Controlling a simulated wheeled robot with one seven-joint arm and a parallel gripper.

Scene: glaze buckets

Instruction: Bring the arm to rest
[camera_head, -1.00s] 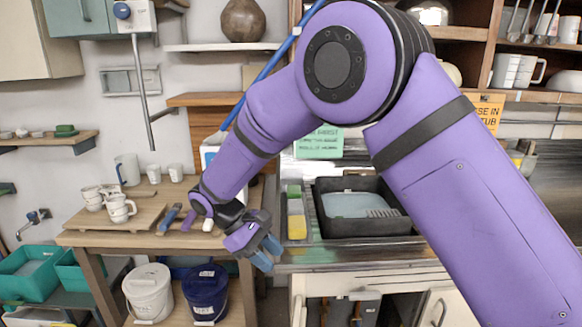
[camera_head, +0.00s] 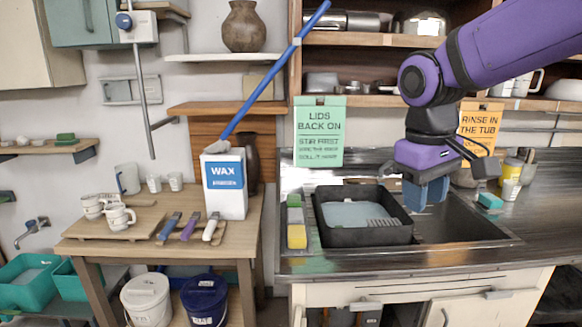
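My gripper (camera_head: 427,192) hangs from my purple arm with its blue fingers pointing down, above the right end of the sink area. The two fingers show side by side at a slant, and I cannot tell whether a gap lies between them. I see nothing held in them. The black tub (camera_head: 323,226) with pale liquid stands left of and below the fingers, apart from them as far as I can see.
A wax carton (camera_head: 226,184), tools and white mugs (camera_head: 119,216) stand on the wooden table at left. Lidded white (camera_head: 147,302) and blue (camera_head: 205,299) buckets stand below. A green sign (camera_head: 319,131) and an orange sign (camera_head: 480,127) hang behind. Shelves are above right.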

